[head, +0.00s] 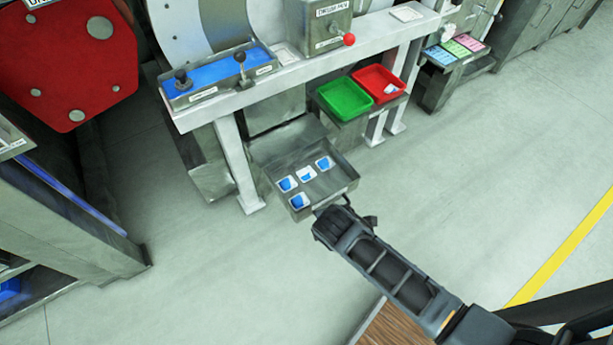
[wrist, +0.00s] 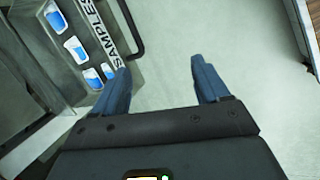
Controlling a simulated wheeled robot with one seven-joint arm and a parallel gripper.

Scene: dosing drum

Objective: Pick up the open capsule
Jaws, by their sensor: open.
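Several small blue-and-white capsules lie in a grey metal sample drawer (head: 345,178), below the machine's bench in the head view. Three form a row: a left one (head: 286,184), a middle one (head: 306,174) and a right one (head: 324,164). Another (head: 300,200) lies nearer the front. The middle one shows less blue, but I cannot tell surely which capsule is open. My gripper (wrist: 160,80) is open and empty, with bare floor between its fingers. It is outside the drawer, by its front handle (wrist: 132,30); the capsules (wrist: 75,48) are to its left in the wrist view.
A green tray (head: 344,98) and a red tray (head: 378,69) holding a small white item stand behind the drawer. The bench (head: 300,68) with levers overhangs it. A shelf unit (head: 60,215) is at left. A wooden top (head: 385,328) is below my arm. Floor to the right is clear.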

